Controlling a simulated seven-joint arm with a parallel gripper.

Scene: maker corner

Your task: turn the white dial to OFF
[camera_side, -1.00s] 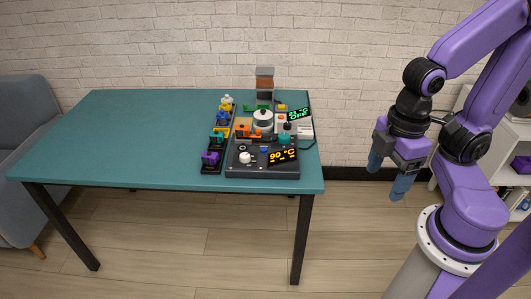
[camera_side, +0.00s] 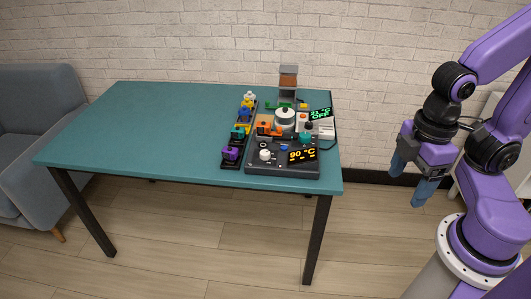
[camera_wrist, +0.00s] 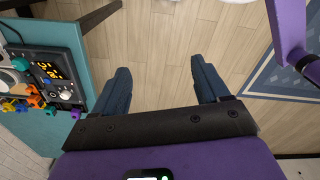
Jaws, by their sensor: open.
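The white dial (camera_side: 265,155) sits at the front left of a dark grey control unit (camera_side: 283,170) on the teal table. A yellow display (camera_side: 302,155) beside it reads 90 °C. Behind, a green display (camera_side: 320,113) reads 21 °C OFF. I cannot read any mark on the dial. In the wrist view the unit (camera_wrist: 52,78) and its dial (camera_wrist: 66,95) show at the left edge. My gripper (camera_side: 410,178) is open and empty, off the table's right edge and well apart from the dial. Its blue fingers (camera_wrist: 160,68) hang over bare floor.
Left of the unit stands a dark strip (camera_side: 230,163) with several coloured knobbed pieces. A white pot-like part (camera_side: 285,118), an orange piece (camera_side: 264,128) and a tall grey-brown part (camera_side: 288,78) stand behind the dial. The table's left half (camera_side: 140,130) is clear. A grey sofa (camera_side: 40,130) is far left.

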